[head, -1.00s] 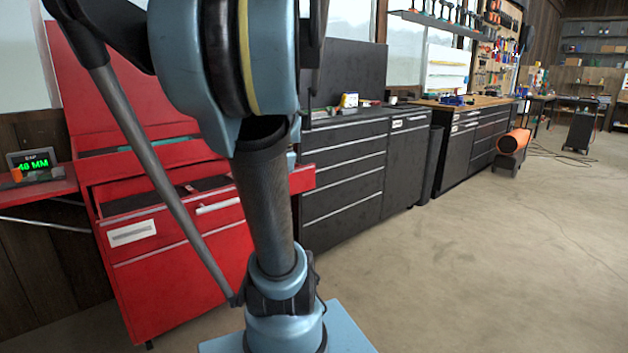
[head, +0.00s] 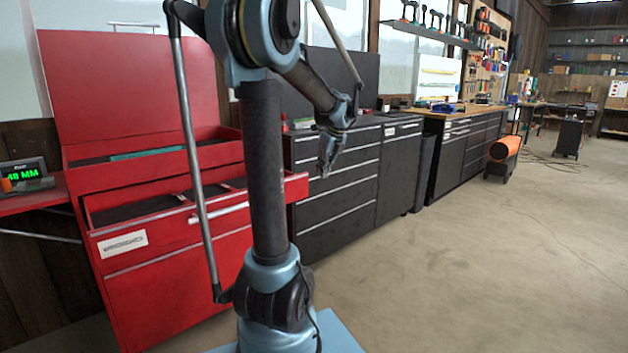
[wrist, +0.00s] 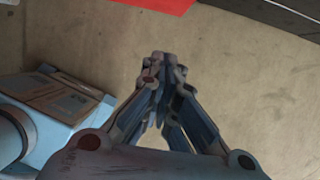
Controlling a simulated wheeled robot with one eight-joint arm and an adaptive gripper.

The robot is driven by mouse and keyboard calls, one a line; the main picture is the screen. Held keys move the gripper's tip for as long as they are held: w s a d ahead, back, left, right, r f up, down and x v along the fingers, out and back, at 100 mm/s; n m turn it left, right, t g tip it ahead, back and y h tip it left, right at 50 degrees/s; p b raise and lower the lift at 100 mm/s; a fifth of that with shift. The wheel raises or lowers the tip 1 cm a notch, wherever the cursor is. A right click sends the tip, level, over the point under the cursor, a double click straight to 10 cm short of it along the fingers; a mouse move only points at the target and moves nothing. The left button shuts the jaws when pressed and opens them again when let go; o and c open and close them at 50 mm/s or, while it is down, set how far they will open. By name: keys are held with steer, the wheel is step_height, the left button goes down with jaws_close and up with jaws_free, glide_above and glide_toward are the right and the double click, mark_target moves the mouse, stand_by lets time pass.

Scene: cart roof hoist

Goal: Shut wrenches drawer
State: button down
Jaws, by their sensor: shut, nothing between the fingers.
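The red tool chest (head: 190,278) stands at left in the head view, with its lid up. A wide red drawer (head: 160,236) with a silver handle is pulled out below the top tray, and its dark inside shows. A white label is on its front; I cannot read it clearly. My gripper (head: 326,170) is shut and empty, in the air to the right of the drawer, in front of the black cabinets. In the wrist view my gripper (wrist: 164,62) points over bare floor. A red edge (wrist: 165,3) shows at the top there, apart from the fingers.
Black drawer cabinets (head: 335,205) stand right of the red chest. A red side shelf (head: 35,197) with a display reading 48 MM juts out at left. An orange cylinder (head: 505,148) lies on a stand farther right.

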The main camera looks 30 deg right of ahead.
steer(key=w+a+f, duration=0.2)
steer(key=w+f, duration=0.5)
steer(key=f, duration=0.1)
steer(key=shift+f, duration=0.25)
stand_by(0.4)
